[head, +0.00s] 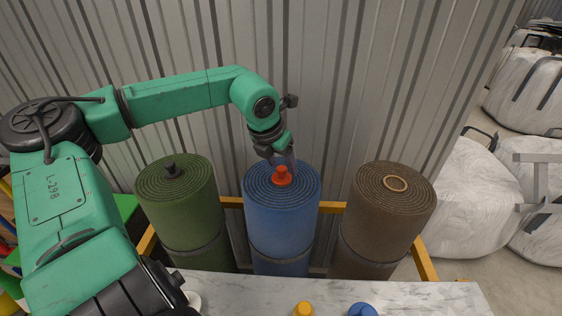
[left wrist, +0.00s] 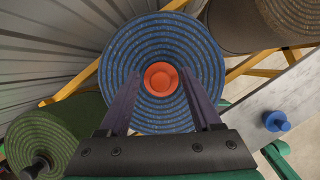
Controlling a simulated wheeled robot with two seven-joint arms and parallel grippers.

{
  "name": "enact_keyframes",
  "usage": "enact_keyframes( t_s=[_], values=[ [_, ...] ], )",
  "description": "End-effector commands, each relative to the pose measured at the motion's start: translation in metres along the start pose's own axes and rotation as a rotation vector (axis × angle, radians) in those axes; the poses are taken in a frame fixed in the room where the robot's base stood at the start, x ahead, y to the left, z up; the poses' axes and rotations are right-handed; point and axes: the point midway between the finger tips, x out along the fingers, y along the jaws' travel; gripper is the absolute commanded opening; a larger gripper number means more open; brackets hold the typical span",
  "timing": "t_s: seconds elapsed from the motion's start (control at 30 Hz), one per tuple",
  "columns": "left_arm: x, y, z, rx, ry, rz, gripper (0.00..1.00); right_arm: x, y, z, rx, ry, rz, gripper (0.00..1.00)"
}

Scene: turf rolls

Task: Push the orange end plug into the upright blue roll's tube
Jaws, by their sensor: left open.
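The blue roll (head: 282,222) stands upright in the middle of three rolls. It also shows from above in the left wrist view (left wrist: 117,58). The orange end plug (head: 282,177) is at the centre of its top, knob up and looking upright. In the left wrist view the plug (left wrist: 161,79) covers the tube's mouth; how deep it sits cannot be told. My left gripper (head: 284,160) is just above the plug, pointing down. In the left wrist view its open fingers (left wrist: 161,73) lie on either side of the plug, with gaps. My right gripper is not in view.
A green roll (head: 180,213) with a black plug (head: 172,171) stands left; a brown roll (head: 385,225) with an open tube (head: 395,184) stands right. A yellow rack (head: 424,260) surrounds them. A marble top (head: 420,296) in front holds yellow (head: 303,309) and blue (head: 362,310) plugs.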

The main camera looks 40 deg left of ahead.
Motion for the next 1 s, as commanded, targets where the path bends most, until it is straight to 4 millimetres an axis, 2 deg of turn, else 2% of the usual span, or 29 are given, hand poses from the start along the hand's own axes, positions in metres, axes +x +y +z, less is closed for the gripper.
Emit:
enact_keyframes(
  t_s=[0.13, 0.27, 0.5, 0.63, 0.77, 1.0],
  values=[
    [-0.009, 0.0, 0.001, 0.0, -0.004, -0.001, 0.65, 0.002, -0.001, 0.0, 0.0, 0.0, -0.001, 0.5],
    [-0.032, -0.001, 0.001, 0.0, -0.008, -0.002, 0.65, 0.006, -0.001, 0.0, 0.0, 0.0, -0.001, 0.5],
    [-0.104, 0.001, 0.001, -0.001, -0.006, 0.003, 0.65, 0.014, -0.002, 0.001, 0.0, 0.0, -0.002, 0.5],
    [-0.132, 0.001, 0.001, -0.001, -0.003, 0.002, 0.65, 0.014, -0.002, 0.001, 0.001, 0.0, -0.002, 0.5],
    [-0.145, 0.0, 0.0, 0.0, -0.001, 0.001, 0.65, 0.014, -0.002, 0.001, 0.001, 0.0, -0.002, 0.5],
    [-0.146, 0.0, 0.0, 0.0, 0.0, 0.0, 0.65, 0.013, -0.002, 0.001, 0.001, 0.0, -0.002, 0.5]
  ],
)
